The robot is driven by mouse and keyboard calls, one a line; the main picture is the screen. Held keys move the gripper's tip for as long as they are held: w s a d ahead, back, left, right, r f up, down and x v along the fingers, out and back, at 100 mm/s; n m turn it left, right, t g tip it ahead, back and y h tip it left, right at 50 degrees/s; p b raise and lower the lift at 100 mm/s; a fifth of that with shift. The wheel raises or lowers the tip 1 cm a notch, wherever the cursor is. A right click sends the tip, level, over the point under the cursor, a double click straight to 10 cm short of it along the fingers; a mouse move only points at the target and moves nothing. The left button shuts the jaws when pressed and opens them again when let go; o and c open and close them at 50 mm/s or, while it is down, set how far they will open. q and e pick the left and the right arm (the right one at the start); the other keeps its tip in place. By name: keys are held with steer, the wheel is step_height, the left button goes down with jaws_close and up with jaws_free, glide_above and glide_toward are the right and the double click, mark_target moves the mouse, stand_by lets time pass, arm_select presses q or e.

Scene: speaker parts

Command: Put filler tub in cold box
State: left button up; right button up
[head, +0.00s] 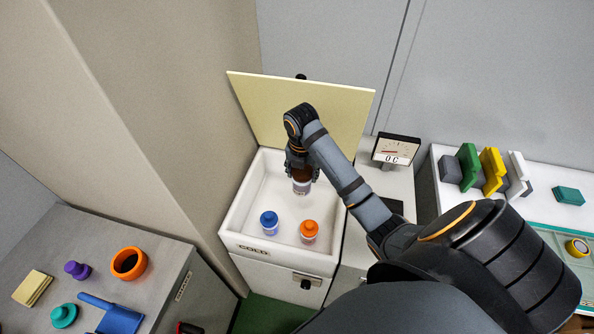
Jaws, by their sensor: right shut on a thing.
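The cold box (236,216) is a white, open-topped chest with "COLD" on its front edge, and its cream lid (345,110) stands raised at the back. My right gripper (300,172) points down over the back part of the box. It is shut on the filler tub (301,187), a small pale tub with a brownish top mostly hidden by the fingers. I cannot tell whether the tub touches the box floor. A blue-topped tub (269,223) and an orange-topped tub (309,231) stand inside, nearer the front. My left gripper is not in view.
A gauge (396,150) stands right of the box. Farther right, a white table holds green (468,167) and yellow (492,170) blocks. A grey counter at left holds an orange ring-like pot (128,263) and a blue scoop (113,315). The box's left floor is clear.

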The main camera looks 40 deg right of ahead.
steer(key=w+a+f+n+b, duration=0.1)
steer(key=w+f+b, duration=0.1)
steer(key=f, duration=0.5)
steer(key=w+f+b, duration=0.2)
steer(key=w+f, duration=0.1)
steer(key=f, duration=0.5)
steer(key=w+a+f+n+b, duration=0.1)
steer(key=w+f+b, duration=0.1)
steer(key=f, duration=0.6)
steer(key=shift+w+a+n, duration=0.15)
steer(key=shift+a+n, duration=0.15)
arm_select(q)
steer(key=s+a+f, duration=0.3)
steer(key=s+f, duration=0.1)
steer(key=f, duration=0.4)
arm_select(e)
steer(key=shift+w, duration=0.1)
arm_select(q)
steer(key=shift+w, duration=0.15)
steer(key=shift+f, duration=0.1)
arm_select(e)
steer(key=shift+f, duration=0.15)
